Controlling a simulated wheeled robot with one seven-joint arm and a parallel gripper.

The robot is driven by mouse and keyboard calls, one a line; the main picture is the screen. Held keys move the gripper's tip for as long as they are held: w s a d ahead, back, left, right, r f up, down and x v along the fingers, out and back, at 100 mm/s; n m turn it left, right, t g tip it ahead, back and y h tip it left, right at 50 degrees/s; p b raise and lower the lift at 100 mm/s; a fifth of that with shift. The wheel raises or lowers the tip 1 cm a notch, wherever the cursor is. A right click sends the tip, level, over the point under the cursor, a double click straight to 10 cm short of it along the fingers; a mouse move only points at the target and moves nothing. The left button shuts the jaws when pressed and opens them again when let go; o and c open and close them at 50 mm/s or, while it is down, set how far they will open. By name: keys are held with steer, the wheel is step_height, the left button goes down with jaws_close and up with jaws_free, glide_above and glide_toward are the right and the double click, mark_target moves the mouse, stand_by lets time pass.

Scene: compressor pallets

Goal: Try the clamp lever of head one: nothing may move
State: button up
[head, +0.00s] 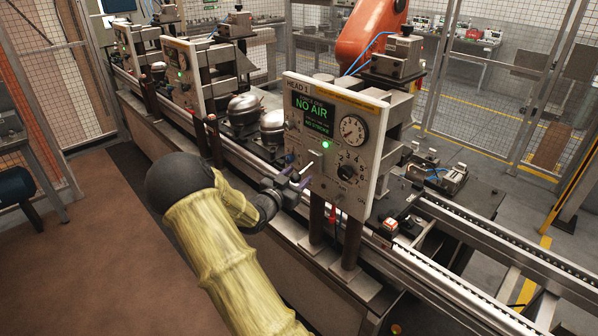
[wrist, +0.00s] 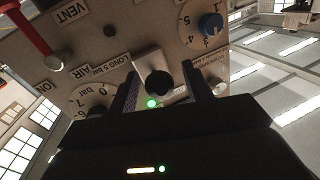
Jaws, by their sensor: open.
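The head 1 panel (head: 328,140) stands upright, its screen reading "NO AIR". A short pale lever (head: 312,164) shows on the panel's lower left, just beyond my fingertips. My gripper (head: 295,177) is open in front of it. In the wrist view the panel face (wrist: 120,40) appears turned over, and a black round knob (wrist: 158,84) on a pale plate lies between the two fingers of my gripper (wrist: 160,90). It appears to be the lever's end. Gaps show on both sides, and contact is not visible. Part of the panel is hidden behind the gripper body.
The panel carries a pressure gauge (head: 353,130), a green lamp (head: 326,145) and a numbered dial (head: 350,166). A red handle (wrist: 30,35) and blue knob (wrist: 210,24) show in the wrist view. A conveyor rail (head: 470,235) runs alongside. The brown floor (head: 110,250) is open at left.

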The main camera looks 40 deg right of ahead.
steer(key=shift+x, duration=0.85)
jaws_close()
